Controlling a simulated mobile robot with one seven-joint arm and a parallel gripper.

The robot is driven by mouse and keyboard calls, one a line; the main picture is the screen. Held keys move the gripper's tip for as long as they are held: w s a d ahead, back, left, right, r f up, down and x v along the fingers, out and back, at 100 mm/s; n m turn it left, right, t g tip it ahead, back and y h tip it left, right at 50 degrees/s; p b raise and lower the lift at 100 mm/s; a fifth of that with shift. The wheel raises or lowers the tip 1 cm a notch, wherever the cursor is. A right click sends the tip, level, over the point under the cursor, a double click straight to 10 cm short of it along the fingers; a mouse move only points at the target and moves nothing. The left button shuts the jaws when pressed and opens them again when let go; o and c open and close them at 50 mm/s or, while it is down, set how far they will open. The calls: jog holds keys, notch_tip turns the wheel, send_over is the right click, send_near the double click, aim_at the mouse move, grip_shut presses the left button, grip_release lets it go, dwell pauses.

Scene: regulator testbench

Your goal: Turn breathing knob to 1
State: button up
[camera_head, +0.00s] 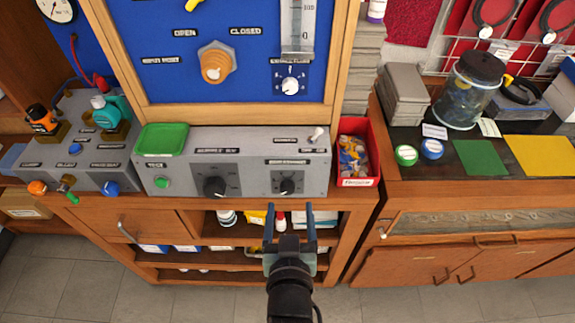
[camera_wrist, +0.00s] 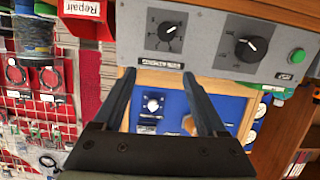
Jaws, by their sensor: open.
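A grey control box (camera_head: 250,147) stands on the bench and carries two black dial knobs, a left one (camera_head: 214,187) and a right one (camera_head: 287,182). Their labels are too small to read for certain, so I cannot tell which is the breathing knob. In the wrist view, turned upside down, the same knobs appear as a smaller one (camera_wrist: 168,32) and a larger one (camera_wrist: 251,47). My gripper (camera_head: 290,214) is open and empty, in front of and below the right knob, apart from it. Its two fingers (camera_wrist: 158,80) point toward the box.
A green button (camera_head: 162,182) and green tray (camera_head: 163,139) are on the box's left. A toggle switch (camera_head: 316,134) stands on top right. A red bin (camera_head: 356,160) adjoins the box. Above is a blue panel (camera_head: 200,100) with another knob (camera_head: 290,85). Shelves lie below.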

aim_at(287, 190)
jog(key=shift+g, duration=0.5)
jog(key=x, duration=0.3)
jog(key=f+p+x, duration=0.1)
jog(key=x, duration=0.3)
jog(key=s+f+p+x, duration=0.1)
jog(key=x, duration=0.2)
jog(key=shift+w+a+f, duration=0.3)
jog(key=shift+w+f, duration=0.05)
grip_shut()
